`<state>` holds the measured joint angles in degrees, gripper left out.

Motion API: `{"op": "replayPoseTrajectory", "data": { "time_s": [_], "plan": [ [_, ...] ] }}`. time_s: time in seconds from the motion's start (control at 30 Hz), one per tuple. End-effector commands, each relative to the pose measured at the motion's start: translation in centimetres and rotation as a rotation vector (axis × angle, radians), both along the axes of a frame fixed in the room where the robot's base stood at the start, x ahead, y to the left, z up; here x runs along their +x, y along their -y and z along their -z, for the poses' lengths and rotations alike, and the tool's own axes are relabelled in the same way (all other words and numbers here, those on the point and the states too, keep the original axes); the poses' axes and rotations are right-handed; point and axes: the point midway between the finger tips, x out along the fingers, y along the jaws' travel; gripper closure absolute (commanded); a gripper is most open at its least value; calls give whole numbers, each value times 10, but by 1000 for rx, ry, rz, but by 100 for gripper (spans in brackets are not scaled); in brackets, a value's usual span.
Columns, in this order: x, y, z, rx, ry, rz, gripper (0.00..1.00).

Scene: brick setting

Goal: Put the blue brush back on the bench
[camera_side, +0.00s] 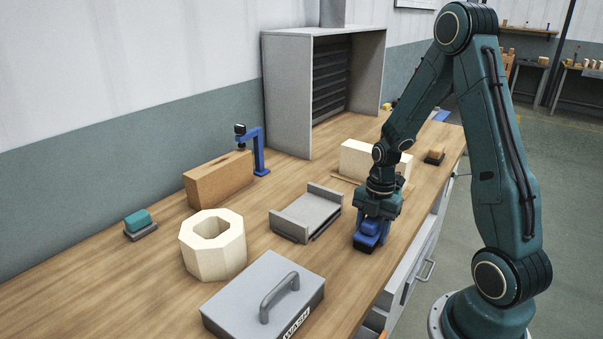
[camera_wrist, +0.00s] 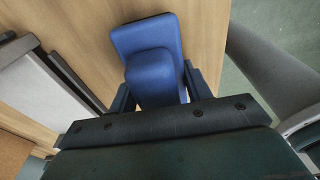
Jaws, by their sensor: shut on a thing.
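The blue brush (camera_side: 369,236) has a dark bristle base and is near the front right edge of the wooden bench (camera_side: 165,266). My gripper (camera_side: 377,207) points down and is shut on the brush's raised handle. In the wrist view the blue brush (camera_wrist: 155,62) lies between the two dark fingers of my gripper (camera_wrist: 156,90). The brush is level and at or very close to the bench top; I cannot tell whether its bristles touch the wood.
A grey tray (camera_side: 307,212) stands just left of the brush. A grey lidded box marked WASH (camera_side: 250,300), a pale octagonal block (camera_side: 212,258), a brown block (camera_side: 215,182) with a blue clamp (camera_side: 259,150), and a teal brush (camera_side: 138,220) stand further left. A cream block (camera_side: 356,158) is behind my gripper.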

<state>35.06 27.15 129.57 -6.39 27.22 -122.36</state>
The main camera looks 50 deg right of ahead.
Motion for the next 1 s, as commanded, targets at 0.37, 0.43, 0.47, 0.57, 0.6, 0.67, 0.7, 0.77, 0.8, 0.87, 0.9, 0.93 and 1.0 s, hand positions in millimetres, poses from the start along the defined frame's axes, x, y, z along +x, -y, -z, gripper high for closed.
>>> {"op": "replayPoseTrajectory", "data": {
  "time_s": [0.37, 0.43, 0.47, 0.57, 0.6, 0.67, 0.7, 0.77, 0.8, 0.87, 0.9, 0.93, 1.0],
  "plan": [
    [0, 0, 2, 0, 1, 0, 76],
    [0, 0, 3, 0, 1, 0, 47],
    [0, 0, 3, -1, 1, 0, 41],
    [0, 0, 3, -1, 1, 0, 29],
    [0, 0, 3, -1, 1, 0, 29],
    [0, 0, 3, 0, 1, 0, 29],
    [0, 0, 3, 0, 1, 0, 29],
    [0, 0, 3, 0, 1, 0, 29],
    [0, 0, 3, 0, 1, 0, 29],
    [0, 0, 2, 0, 1, 0, 29],
    [0, 0, 2, -1, 1, 0, 29],
    [0, 0, 1, -1, 1, 0, 29],
    [0, 0, -1, -1, 1, 0, 29]
  ]
}}
